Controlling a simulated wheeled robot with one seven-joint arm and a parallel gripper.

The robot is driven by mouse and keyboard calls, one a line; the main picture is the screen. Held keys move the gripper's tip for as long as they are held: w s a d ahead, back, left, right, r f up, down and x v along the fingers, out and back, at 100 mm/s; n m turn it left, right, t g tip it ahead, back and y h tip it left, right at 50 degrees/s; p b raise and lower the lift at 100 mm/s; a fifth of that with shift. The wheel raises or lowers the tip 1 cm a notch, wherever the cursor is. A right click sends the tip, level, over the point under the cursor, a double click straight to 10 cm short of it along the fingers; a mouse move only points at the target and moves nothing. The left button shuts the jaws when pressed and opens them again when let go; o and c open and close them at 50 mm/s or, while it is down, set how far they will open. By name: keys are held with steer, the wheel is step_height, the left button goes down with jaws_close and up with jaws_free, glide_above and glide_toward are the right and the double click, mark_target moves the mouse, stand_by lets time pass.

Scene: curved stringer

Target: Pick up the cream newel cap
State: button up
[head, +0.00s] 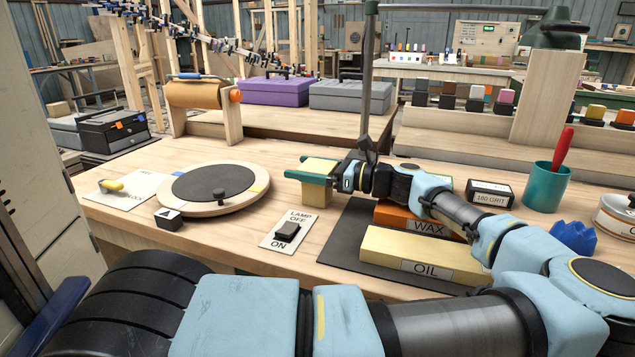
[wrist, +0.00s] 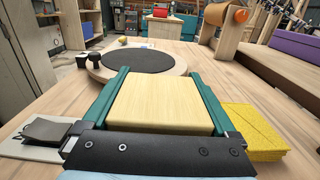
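The cream newel cap (head: 318,194) is a pale, block-shaped piece at the middle of the workbench. In the wrist view its flat cream face (wrist: 164,104) fills the space between two green fingers. My gripper (head: 304,167) reaches in from the right, with a finger against each side of the cap. It is shut on the cap, with no clear gap showing at either side in the wrist view (wrist: 160,76). The cap's lower part shows below the near finger, close to the bench top. I cannot tell whether its underside touches the bench.
A round turntable (head: 213,186) lies left of the cap, and a lamp switch plate (head: 288,229) in front. The OIL block (head: 423,255) and WAX block (head: 420,221) lie right on a dark mat (head: 345,235). A lamp post (head: 367,80) rises behind. A yellow stack (wrist: 255,130) shows beside the cap.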

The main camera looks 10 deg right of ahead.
steer(key=c, duration=0.7)
steer(key=shift+r, duration=0.15)
